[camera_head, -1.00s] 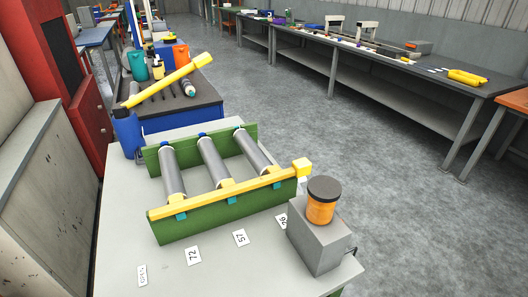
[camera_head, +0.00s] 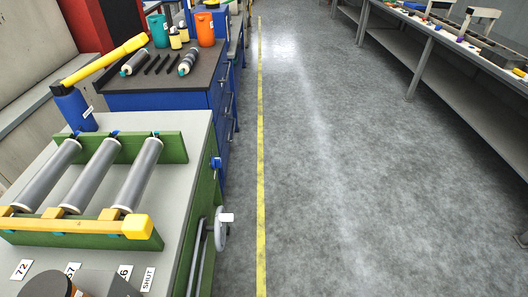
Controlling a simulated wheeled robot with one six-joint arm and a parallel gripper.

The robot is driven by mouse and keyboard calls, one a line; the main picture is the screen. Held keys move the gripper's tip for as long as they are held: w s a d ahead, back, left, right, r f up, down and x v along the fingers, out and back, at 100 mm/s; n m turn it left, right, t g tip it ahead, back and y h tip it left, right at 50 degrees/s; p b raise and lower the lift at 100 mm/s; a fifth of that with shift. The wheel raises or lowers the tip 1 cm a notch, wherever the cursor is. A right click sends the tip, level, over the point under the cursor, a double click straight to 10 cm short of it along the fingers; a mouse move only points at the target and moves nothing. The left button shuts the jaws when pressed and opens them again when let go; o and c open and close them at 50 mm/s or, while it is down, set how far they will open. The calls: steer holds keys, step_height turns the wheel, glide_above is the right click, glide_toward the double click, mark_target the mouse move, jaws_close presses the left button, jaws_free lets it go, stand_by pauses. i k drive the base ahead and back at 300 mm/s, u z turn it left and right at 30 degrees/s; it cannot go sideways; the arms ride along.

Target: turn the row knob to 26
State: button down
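The knob (camera_head: 58,286) has a dark top and an orange body. It sits on a grey box (camera_head: 108,286) at the bottom left, and the picture's bottom edge cuts off most of both. Behind the box are white cards: one reads 72 (camera_head: 20,270), one 57 (camera_head: 73,269), one shows only a 6 (camera_head: 125,271), and one reads SHUT (camera_head: 148,278). The box hides part of some cards. Any pointer mark on the knob is out of sight. My gripper is not in view.
A green frame with grey rollers (camera_head: 137,174) and a yellow bar (camera_head: 84,226) stands on the pale table (camera_head: 188,195). A handwheel (camera_head: 221,230) sticks out from the table's right side. The grey floor right of the yellow line (camera_head: 261,150) is clear up to a long bench (camera_head: 452,76).

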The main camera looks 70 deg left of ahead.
mark_target(216, 162)
steer(key=i, duration=1.4)
steer(key=u, duration=3.4)
steer(key=k, duration=0.6)
steer(key=z, duration=0.45)
steer(key=i, duration=1.3)
steer(key=u, duration=0.7)
